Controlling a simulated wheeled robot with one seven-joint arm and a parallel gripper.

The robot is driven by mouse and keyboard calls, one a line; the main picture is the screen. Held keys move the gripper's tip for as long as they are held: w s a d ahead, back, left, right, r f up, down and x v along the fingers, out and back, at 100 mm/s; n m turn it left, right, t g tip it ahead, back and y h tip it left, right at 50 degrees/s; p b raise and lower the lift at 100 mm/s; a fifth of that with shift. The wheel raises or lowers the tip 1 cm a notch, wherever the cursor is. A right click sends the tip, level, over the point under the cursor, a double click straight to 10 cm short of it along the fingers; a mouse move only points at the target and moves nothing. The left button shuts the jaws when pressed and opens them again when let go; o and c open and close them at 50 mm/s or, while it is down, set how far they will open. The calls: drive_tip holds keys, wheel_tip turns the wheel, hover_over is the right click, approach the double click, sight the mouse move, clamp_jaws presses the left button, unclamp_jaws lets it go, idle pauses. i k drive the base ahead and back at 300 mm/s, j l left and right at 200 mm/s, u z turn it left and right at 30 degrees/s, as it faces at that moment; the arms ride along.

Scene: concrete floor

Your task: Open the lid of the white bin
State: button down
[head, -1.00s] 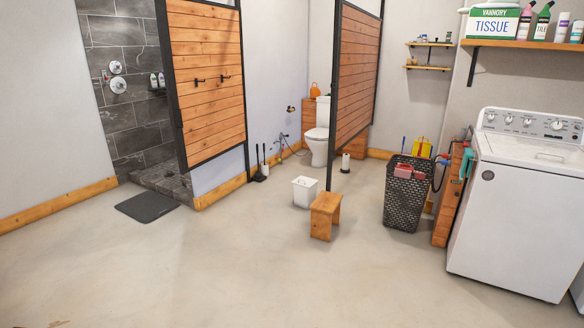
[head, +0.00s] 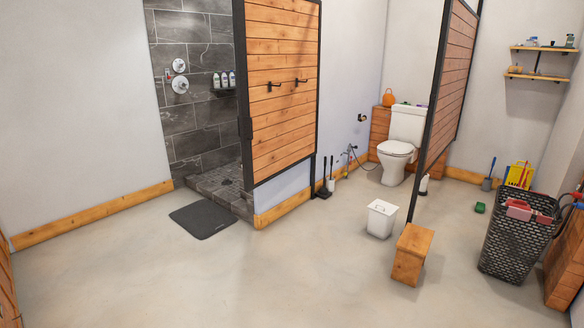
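The white bin (head: 381,220) stands upright on the concrete floor, right of the middle in the head view. It is a small, tapered white bin, and its lid (head: 382,207) looks shut on top. It stands just left of a wooden stool and in front of the toilet area. My gripper is not in view, and no part of my arm shows. The bin is some distance ahead of me across open floor.
The wooden stool (head: 412,254) stands close beside the bin, near the post of a wooden partition (head: 444,95). A black basket (head: 517,240) stands at the right. A dark mat (head: 203,219) lies by the shower. The floor (head: 230,285) in front is clear.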

sight(384, 205)
drive_tip(key=i, duration=2.65)
drive_tip(key=i+z, duration=0.2)
drive_tip(key=i, duration=0.25)
drive_tip(key=i+j+z, duration=0.25)
drive_tip(key=i, duration=0.15)
drive_tip(key=i+j+z, duration=0.2)
drive_tip(key=i, duration=0.25)
drive_tip(key=i+j+z, duration=0.2)
drive_tip(key=i, duration=0.2)
drive_tip(key=i+j+z, duration=0.65)
drive_tip(key=i+j, duration=0.1)
drive_tip(key=j, duration=0.1)
